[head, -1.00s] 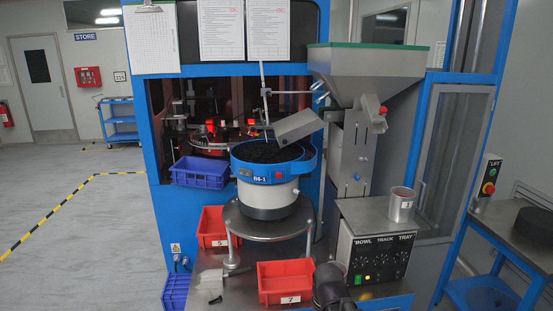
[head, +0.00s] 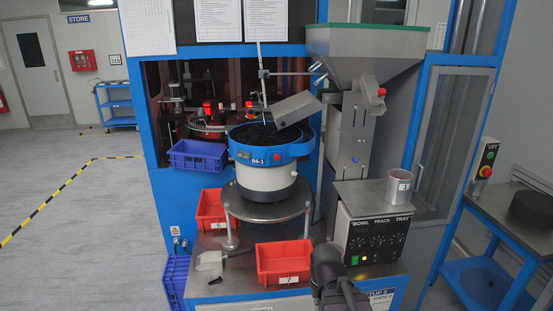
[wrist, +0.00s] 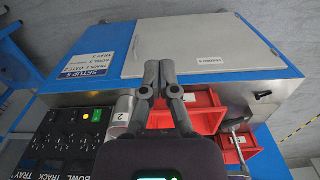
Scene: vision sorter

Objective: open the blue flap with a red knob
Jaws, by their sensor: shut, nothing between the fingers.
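My gripper (wrist: 160,72) shows in the wrist view with its two grey fingers close together, shut and empty. Its tips lie over the front of the station, near the edge of a pale panel. In the head view my dark wrist is at the bottom, right of the front red tray, and the fingertips cannot be made out. I cannot clearly pick out a separate blue flap. The bowl feeder's blue band (head: 240,152) carries a small red knob (head: 276,157). Another red knob (head: 381,92) is on the grey hopper column. My gripper is apart from both.
A red tray (head: 283,279) and another red tray (head: 208,222) stand on the bench. A grey scoop (head: 210,262) lies left of the front tray. The control box (head: 372,262) with a metal cup (head: 399,187) stands right. Open floor lies left.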

